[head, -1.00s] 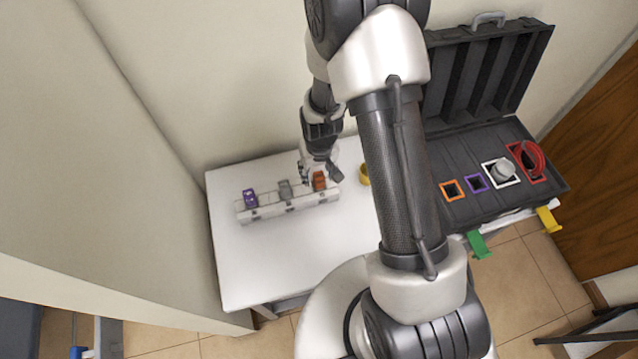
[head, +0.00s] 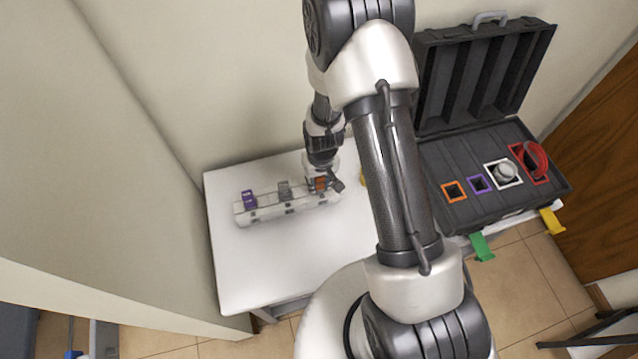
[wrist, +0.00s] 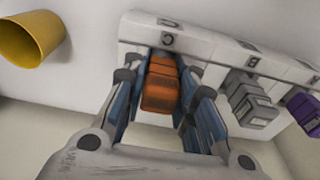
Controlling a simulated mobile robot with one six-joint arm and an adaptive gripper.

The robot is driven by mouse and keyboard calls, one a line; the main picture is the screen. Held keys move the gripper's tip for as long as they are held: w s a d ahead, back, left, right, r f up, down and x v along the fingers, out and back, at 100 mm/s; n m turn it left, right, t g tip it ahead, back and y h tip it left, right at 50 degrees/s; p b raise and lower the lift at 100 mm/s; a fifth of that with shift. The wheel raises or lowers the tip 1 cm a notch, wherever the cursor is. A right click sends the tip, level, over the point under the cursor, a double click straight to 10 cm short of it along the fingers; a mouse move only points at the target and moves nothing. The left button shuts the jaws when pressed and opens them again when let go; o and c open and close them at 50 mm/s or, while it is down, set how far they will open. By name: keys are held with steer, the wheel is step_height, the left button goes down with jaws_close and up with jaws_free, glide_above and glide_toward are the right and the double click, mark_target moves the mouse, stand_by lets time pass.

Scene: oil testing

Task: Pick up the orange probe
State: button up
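The orange probe (wrist: 161,83) sits in the end slot of the white rack (wrist: 205,52), by the mark C. My gripper (wrist: 165,85) is open, with one finger on each side of the orange probe in the wrist view. A gap shows between the probe and at least the right finger. In the head view my gripper (head: 322,184) is at the right end of the rack and partly covers the orange probe (head: 321,184).
A grey probe (head: 285,190) and a purple probe (head: 249,199) stand in the same rack on the white table (head: 270,255). A yellow cup (wrist: 30,42) stands beside the rack's end. An open black case (head: 455,160) lies to the right.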

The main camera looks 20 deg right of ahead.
jaws_close()
steer(key=shift+r, duration=0.15)
